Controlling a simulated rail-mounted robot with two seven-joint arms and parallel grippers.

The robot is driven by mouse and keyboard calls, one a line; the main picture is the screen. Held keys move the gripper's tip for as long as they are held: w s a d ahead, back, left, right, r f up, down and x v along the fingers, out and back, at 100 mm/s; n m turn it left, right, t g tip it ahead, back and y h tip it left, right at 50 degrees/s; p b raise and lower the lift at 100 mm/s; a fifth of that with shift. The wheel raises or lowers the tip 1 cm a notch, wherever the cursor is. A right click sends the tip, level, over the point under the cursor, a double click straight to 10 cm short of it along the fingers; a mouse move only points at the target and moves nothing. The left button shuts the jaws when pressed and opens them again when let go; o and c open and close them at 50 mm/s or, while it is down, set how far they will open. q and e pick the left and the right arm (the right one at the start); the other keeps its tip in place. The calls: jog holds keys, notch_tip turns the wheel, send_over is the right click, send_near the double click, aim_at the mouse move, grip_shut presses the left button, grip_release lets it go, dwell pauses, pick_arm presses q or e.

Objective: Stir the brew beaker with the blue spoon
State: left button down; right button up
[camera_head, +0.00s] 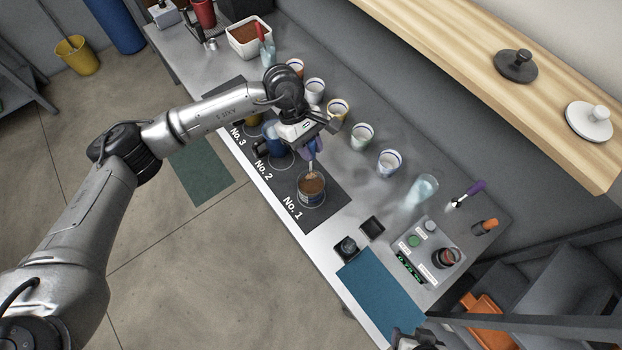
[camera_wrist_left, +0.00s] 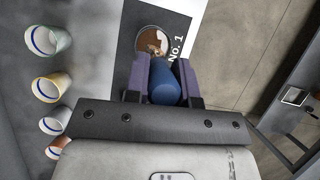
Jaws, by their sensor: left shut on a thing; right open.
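The brew beaker (camera_head: 312,192) stands on the No. 1 ring of the dark mat in the head view, with brown contents; it also shows at the top of the left wrist view (camera_wrist_left: 142,49). My left gripper (camera_head: 312,147) is above it, with purple fingers shut on the blue spoon (camera_wrist_left: 165,84). The spoon points down, and its pale lower part reaches into the beaker's mouth in both views. How deep the tip sits is hidden. My right gripper (camera_head: 414,340) is only partly seen at the bottom edge of the head view, open and away from the beaker.
Several white cups with coloured rims (camera_head: 362,136) stand in a row behind the mat. A clear glass (camera_head: 420,190) and a control box (camera_head: 428,250) are to the right. A blue container (camera_head: 273,143) stands near No. 2. A blue mat (camera_head: 380,296) lies bare at the front.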

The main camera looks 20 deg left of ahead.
aim_at(311, 142)
pick_arm(q)
jog(key=shift+r, duration=0.15)
dwell(0.4)
jog(key=shift+r+p, duration=0.55)
jog(key=shift+r, duration=1.35)
